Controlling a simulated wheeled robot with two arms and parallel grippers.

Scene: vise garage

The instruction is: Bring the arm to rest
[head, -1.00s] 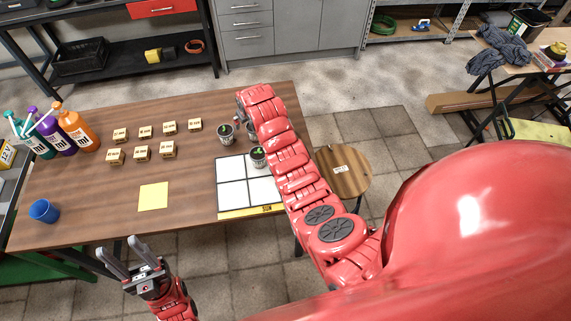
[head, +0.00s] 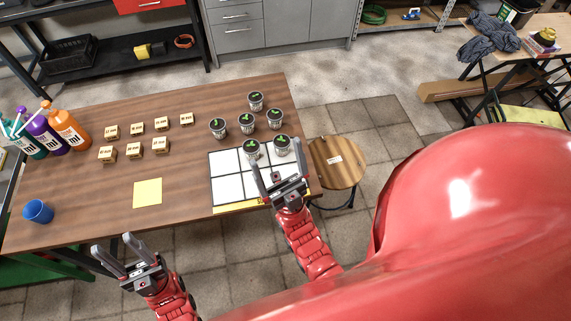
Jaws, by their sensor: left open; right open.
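My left gripper (head: 124,258) is open and empty, in front of the table's near edge at the lower left. My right gripper (head: 280,180) is open over the near right part of the white grid mat (head: 226,186). Nothing shows between its fingers. Its left fingertip overlaps a small pot with a green top (head: 251,149) in the view; I cannot tell whether they touch. Another pot (head: 282,145) stands just beyond the right fingertip. Several more such pots (head: 246,123) stand behind the mat. My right arm comes in from below, bent short.
The wooden table (head: 95,205) holds several small labelled boxes (head: 134,150), a yellow note (head: 148,192), a blue cup (head: 38,211) and pump bottles (head: 69,129) at the left. A round stool (head: 336,163) stands close to the table's right edge.

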